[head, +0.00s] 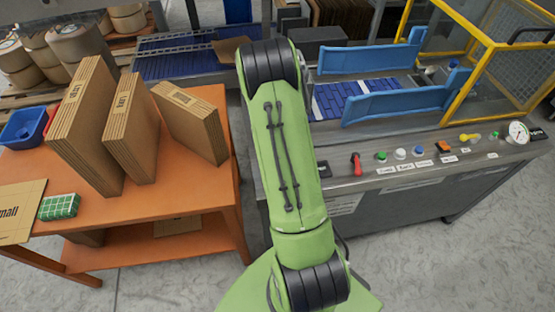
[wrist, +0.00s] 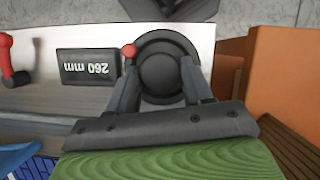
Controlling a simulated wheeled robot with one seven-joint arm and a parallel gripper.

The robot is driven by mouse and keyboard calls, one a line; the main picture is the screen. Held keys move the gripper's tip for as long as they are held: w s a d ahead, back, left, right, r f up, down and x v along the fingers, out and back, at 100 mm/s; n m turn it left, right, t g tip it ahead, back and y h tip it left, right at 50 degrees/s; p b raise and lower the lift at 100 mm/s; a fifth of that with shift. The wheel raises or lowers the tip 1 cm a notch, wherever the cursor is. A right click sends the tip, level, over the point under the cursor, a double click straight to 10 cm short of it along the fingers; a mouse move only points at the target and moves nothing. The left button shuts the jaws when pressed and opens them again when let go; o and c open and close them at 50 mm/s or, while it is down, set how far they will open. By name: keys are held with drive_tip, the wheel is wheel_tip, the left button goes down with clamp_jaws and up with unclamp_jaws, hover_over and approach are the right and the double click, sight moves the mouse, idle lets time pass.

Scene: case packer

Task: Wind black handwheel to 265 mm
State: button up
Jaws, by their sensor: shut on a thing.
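The black handwheel (wrist: 165,42) is at the top middle of the wrist view, a round dark wheel with a small red knob (wrist: 130,50) on its left rim. My gripper (wrist: 160,75) is shut on the wheel, one finger on each side of its hub. The display (wrist: 89,68) beside the wheel appears upside down and reads 260 mm. In the head view the display shows as a small dark panel (head: 322,169), too small to read. My green arm hides the wheel and my gripper there.
A red lever (wrist: 8,60) stands beyond the display. Along the machine's front panel are several buttons and a gauge (head: 518,132). Blue guide rails (head: 370,55) and a yellow guard frame (head: 480,75) rise behind. An orange table (head: 205,190) with flat cartons (head: 130,120) stands at left.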

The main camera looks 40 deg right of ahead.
drive_tip(key=shift+n+h+p, duration=0.35)
drive_tip(key=shift+n+h, duration=0.15)
drive_tip(key=shift+n, duration=0.8)
drive_tip(key=o, duration=1)
drive_tip(key=p+v, duration=0.4)
drive_tip(key=v, duration=1.1)
drive_tip(key=shift+w+a+r, duration=0.1)
drive_tip(key=shift+w+r, duration=0.2)
